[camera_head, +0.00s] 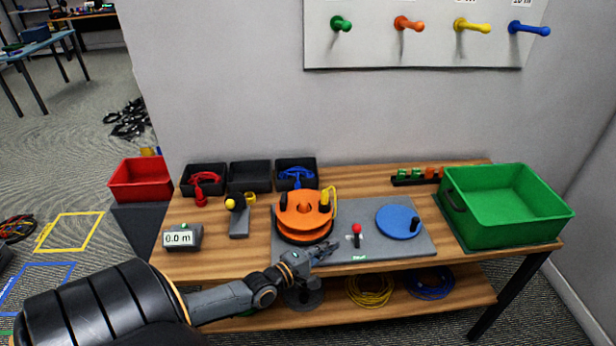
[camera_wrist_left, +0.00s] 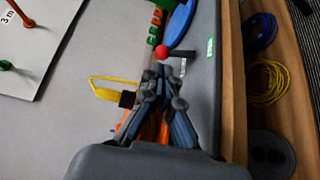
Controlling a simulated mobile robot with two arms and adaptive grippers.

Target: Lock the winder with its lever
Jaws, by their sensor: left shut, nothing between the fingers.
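The lever (camera_head: 356,230), with a red ball knob, stands on the plate to the right of the winder. My left gripper (camera_head: 331,250) is shut and empty, low in front of the winder and left of the lever. In the left wrist view the closed fingertips (camera_wrist_left: 161,73) point toward the red knob (camera_wrist_left: 162,52), seemingly apart from it. The fingers partly hide the winder there. My right gripper is not in view.
A blue disc (camera_head: 399,221) with a black handle is at the plate's right. A green crate (camera_head: 508,233) stands at the right end of the wooden table. Black bins (camera_head: 250,177) line the back, and a display reading 0.0 m (camera_head: 180,238) is at left.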

